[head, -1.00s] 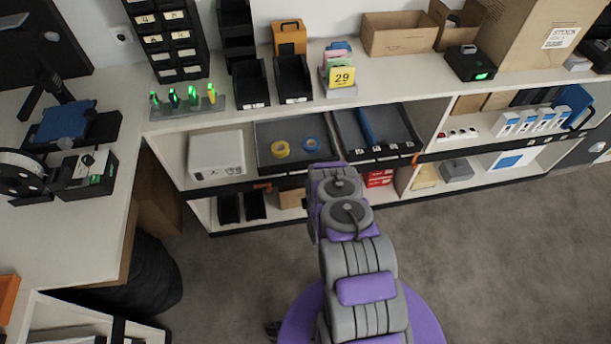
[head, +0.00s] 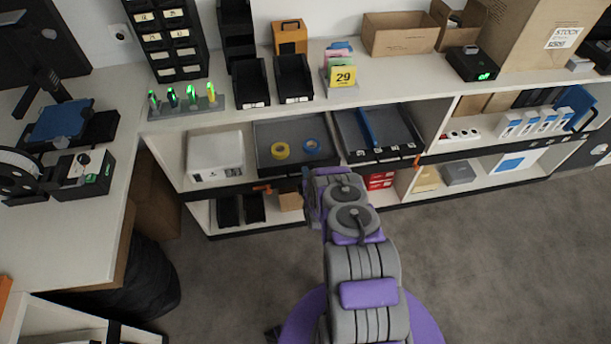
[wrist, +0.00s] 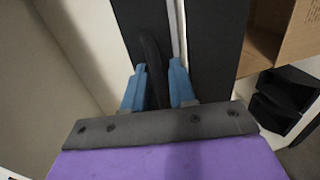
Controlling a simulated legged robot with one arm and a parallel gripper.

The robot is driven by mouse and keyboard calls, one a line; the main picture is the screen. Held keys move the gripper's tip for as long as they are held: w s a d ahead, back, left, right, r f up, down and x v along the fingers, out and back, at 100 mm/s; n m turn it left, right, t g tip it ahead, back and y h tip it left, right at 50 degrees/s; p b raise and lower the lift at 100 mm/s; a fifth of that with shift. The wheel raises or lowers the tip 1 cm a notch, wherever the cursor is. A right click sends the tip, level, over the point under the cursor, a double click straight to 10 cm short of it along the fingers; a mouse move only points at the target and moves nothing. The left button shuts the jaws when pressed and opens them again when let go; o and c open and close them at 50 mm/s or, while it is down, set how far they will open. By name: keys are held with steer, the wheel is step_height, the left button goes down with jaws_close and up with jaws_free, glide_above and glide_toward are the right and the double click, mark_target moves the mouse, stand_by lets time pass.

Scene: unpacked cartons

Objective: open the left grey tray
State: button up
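In the wrist view a dark curved handle (wrist: 153,65) stands in front of a black panel, which looks like the tray's front. My gripper (wrist: 156,72) has its two blue fingers apart, one on each side of the handle. A gap shows beside the right finger; contact at the left finger is unclear. In the head view my arm hides the fingers and handle.
A second grey tray (head: 395,125) with a blue divider is to the right. A white box (head: 215,155) is to the left. Black bins (head: 240,209) and red boxes (head: 380,181) are on the shelf below. The floor at right (head: 500,260) is clear.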

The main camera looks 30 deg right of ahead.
jaws_close()
steer(key=shift+s, duration=0.1)
